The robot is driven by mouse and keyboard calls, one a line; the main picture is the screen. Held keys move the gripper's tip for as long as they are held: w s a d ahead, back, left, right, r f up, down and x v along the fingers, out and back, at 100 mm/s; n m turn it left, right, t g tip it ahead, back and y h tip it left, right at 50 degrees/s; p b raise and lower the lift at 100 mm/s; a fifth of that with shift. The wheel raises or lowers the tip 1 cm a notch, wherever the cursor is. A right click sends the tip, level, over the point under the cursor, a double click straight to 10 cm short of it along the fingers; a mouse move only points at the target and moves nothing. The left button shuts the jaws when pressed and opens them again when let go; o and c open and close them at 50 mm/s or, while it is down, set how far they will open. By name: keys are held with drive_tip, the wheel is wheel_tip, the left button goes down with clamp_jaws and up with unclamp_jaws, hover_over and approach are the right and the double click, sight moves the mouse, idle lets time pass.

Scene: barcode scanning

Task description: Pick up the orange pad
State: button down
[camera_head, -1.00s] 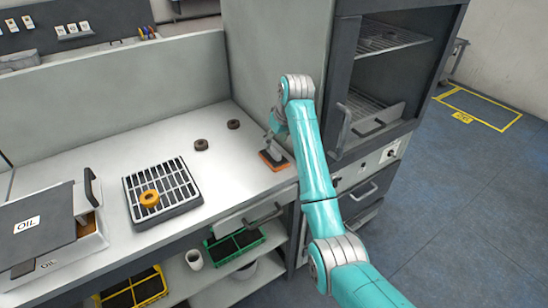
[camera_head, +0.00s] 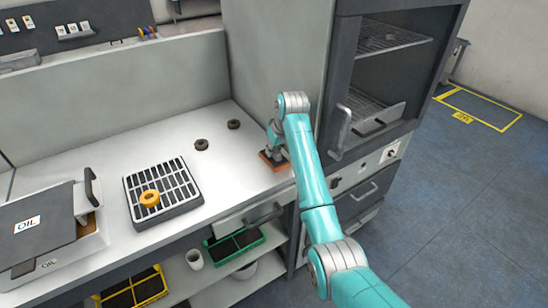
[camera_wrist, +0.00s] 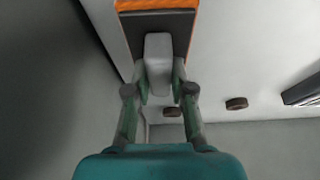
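The orange pad (camera_head: 270,165) is a flat block with an orange edge and a dark top. It lies on the counter's right part, near the front edge and the oven. In the wrist view the pad (camera_wrist: 156,3) is at the top, with its grey upright handle (camera_wrist: 158,62) in the middle. My gripper (camera_head: 275,146) is low over the pad. In the wrist view the two fingers of my gripper (camera_wrist: 160,78) stand one on each side of the handle. I cannot tell whether they press on it. The pad's underside is hidden.
Two dark rings (camera_head: 201,144) (camera_head: 234,124) lie behind the pad to the left. The grey oven (camera_head: 275,50) rises close behind and right.

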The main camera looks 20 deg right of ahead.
drive_tip(key=shift+r, duration=0.1)
wheel_tip(320, 180, up, 10)
drive_tip(key=shift+f, duration=0.1)
idle(0.6)
